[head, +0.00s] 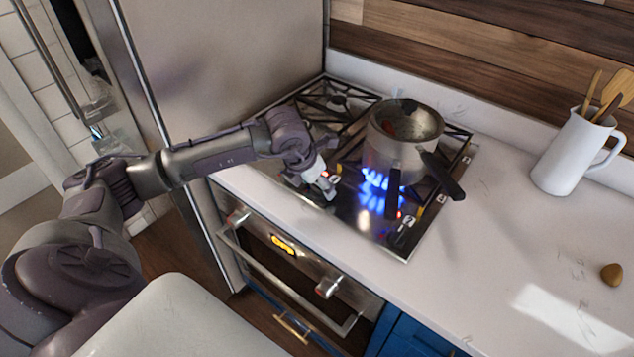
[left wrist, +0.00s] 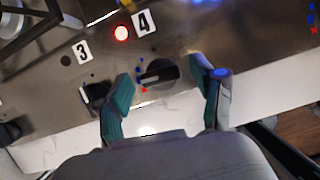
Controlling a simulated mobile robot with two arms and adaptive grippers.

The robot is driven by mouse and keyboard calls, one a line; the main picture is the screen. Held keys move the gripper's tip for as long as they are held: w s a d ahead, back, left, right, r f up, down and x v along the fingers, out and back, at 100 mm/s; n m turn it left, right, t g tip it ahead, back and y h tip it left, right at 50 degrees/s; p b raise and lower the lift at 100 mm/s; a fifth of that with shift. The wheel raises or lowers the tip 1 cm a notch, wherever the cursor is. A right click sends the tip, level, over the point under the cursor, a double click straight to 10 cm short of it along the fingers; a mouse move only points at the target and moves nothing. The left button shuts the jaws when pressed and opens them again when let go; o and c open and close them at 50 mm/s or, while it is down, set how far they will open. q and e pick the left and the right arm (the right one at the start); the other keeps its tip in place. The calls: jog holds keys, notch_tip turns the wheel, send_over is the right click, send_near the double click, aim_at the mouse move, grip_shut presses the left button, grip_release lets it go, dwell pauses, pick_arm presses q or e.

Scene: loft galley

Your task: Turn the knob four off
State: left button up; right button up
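Knob four (left wrist: 160,73) is a dark round knob on the cooktop panel, in the left wrist view. The label 4 (left wrist: 143,22) and a lit red light (left wrist: 121,33) are above it. Its pale pointer line lies roughly sideways; blue marks and a red mark are at its left. My left gripper (left wrist: 168,82) is open, with one teal-tipped finger on each side of the knob; I cannot tell whether they touch it. In the head view the gripper (head: 318,187) is low over the cooktop's front left and hides the knob. My right gripper is not in view.
A metal pot (head: 400,145) stands over blue flames (head: 378,190), its dark handle pointing right. Knob three (left wrist: 95,95) is beside my left finger. A white pitcher with wooden utensils (head: 570,160) and a small brown object (head: 611,274) are on the counter (head: 500,250).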

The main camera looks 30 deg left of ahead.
pick_arm(q)
jog(key=c, duration=0.8)
jog(key=shift+c, duration=1.1)
jog(key=m+b, duration=0.1)
jog(key=b, duration=0.1)
jog(key=m+h+b, duration=0.1)
jog(key=m, duration=0.1)
jog(key=shift+w+a+f+b, duration=0.1)
jog(key=shift+a+f+b, duration=0.05)
jog(key=shift+b, duration=0.25)
jog(key=m+g+h+b, duration=0.1)
jog(key=m+b, duration=0.1)
jog(key=m, duration=0.1)
jog(key=shift+m+h+b, duration=0.3)
jog(key=shift+m, duration=0.1)
jog(key=m+b, duration=0.1)
jog(key=m, duration=0.1)
jog(key=m+g+h+b, duration=0.1)
jog(key=m, duration=0.1)
jog(key=shift+w+m+g, duration=0.1)
jog(key=shift+m+g, duration=0.2)
jog(key=m+g+b, duration=0.1)
jog(key=m, duration=0.1)
jog(key=m+g+b, duration=0.1)
jog(key=m, duration=0.2)
jog(key=shift+w+r, duration=0.1)
jog(key=shift+r, duration=0.1)
jog(key=shift+m, duration=0.4)
jog(key=o, duration=1.1)
